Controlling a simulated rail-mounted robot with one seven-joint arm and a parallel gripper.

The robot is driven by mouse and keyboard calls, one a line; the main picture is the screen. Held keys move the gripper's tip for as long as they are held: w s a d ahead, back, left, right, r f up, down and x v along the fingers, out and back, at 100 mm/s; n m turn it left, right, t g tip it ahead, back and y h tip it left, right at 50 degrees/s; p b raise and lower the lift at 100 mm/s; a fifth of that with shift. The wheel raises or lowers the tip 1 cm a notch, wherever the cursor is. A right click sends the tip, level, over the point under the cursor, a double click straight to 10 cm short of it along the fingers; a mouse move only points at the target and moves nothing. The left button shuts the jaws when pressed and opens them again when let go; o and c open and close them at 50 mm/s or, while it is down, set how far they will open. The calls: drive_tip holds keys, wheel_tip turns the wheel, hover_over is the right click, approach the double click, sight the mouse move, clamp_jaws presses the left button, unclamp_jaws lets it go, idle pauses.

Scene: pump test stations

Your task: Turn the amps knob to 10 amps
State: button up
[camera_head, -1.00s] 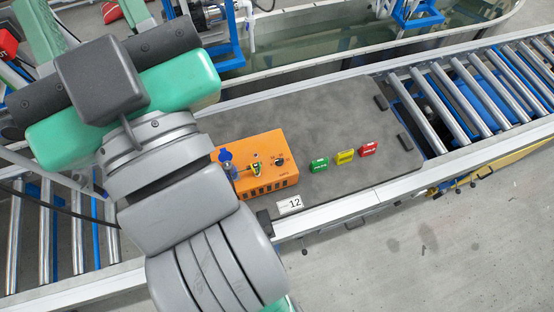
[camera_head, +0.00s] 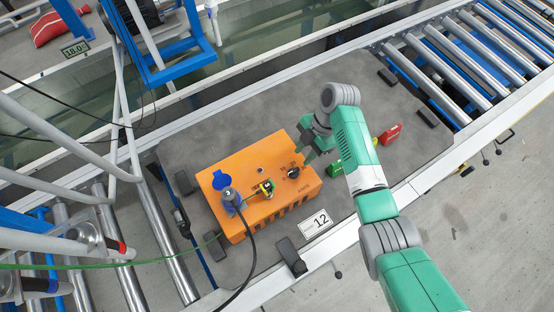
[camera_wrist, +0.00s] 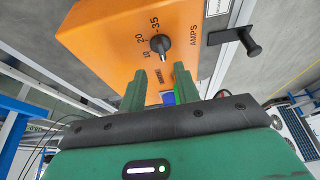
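The orange box (camera_head: 240,163) lies on a grey board in the head view; its orange top also fills much of the wrist view (camera_wrist: 105,40). The black amps knob (camera_head: 293,173) is at the box's right end. In the wrist view the knob (camera_wrist: 160,44) stands beside the marks 10, 20 and 35 and the word AMPS; which mark it points to is not clear. My gripper (camera_head: 311,148) is just behind and right of the knob in the head view. In the wrist view its green fingers (camera_wrist: 176,90) are apart and empty, with the knob beyond them.
A numbered plug (camera_head: 229,194) with a black cable is on the box, near a blue round cap (camera_head: 220,180) and a green-yellow connector (camera_head: 267,188). A 12 label (camera_head: 315,222) lies in front.

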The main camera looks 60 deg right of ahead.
sight(294, 170)
drive_tip(key=b+x, duration=0.1)
drive_tip(key=x, duration=0.6)
drive_tip(key=shift+s+a+f, duration=0.1)
drive_tip(key=shift+a+f, duration=0.1)
drive_tip(key=shift+f, duration=0.1)
clamp_jaws()
